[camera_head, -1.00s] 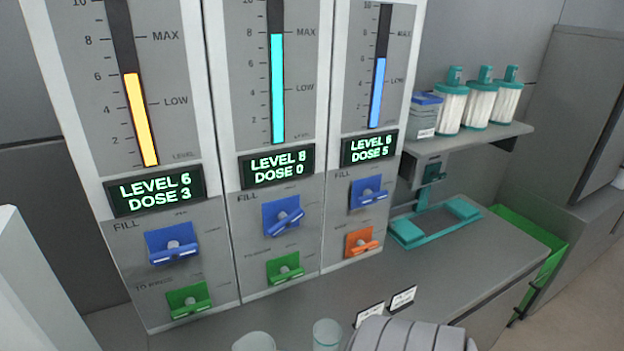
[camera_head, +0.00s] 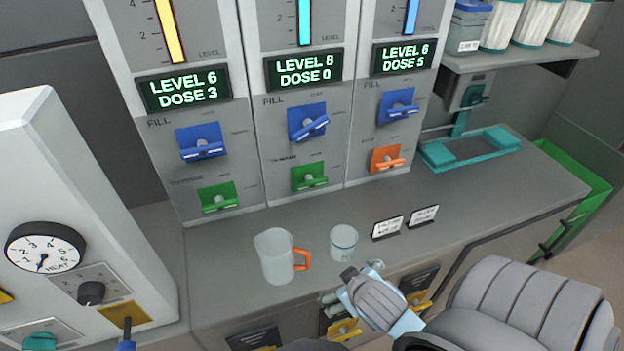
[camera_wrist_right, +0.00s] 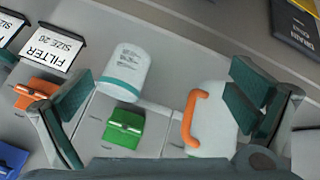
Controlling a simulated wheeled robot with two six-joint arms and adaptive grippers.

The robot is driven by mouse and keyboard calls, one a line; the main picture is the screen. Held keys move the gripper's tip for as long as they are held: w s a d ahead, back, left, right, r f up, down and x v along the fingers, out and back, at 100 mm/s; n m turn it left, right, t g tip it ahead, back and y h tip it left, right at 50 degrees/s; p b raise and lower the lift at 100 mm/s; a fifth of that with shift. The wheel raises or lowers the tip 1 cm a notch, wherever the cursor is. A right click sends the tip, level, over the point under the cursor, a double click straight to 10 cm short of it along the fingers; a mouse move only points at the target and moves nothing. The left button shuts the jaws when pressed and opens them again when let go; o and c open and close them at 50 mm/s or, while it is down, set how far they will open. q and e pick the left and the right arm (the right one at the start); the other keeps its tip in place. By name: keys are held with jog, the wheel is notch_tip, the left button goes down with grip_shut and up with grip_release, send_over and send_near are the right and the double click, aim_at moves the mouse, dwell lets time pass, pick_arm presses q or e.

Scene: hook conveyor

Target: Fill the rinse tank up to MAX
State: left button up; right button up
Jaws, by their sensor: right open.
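Three tank panels stand side by side. The left display (camera_head: 186,90) reads LEVEL 6, DOSE 3; the middle display (camera_head: 303,68) LEVEL 8, DOSE 0; the right display (camera_head: 403,54) LEVEL 6, DOSE 5. Blue FILL levers (camera_head: 202,145) (camera_head: 307,122) (camera_head: 399,105) sit below them; the middle one is tilted most. Lower are green levers (camera_head: 218,197) (camera_head: 309,176) and an orange lever (camera_head: 386,159). I cannot tell which panel is the rinse tank; MAX marks are out of view. My right gripper (camera_head: 362,271) is open, near the counter's front edge; it also shows in the wrist view (camera_wrist_right: 158,115). My left gripper is not visible.
A jug (camera_head: 276,257) with an orange handle and a clear cup (camera_head: 343,243) stand on the counter, close to my right gripper. Two label cards (camera_head: 388,227) stand to their right. A white heat-dial unit (camera_head: 70,200) is at left.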

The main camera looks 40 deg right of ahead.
jog(key=w+d+r+t+h, duration=0.3)
jog(key=w+d+r+t, duration=0.3)
jog(key=w+r, duration=0.5)
jog(key=n+t, duration=0.2)
jog(key=t, duration=0.2)
send_near(311, 129)
jog(key=shift+y, duration=0.3)
jog(key=p+x, duration=0.1)
jog(key=x, duration=1)
jog(key=shift+s+d+r, duration=0.1)
jog(key=shift+d, duration=0.1)
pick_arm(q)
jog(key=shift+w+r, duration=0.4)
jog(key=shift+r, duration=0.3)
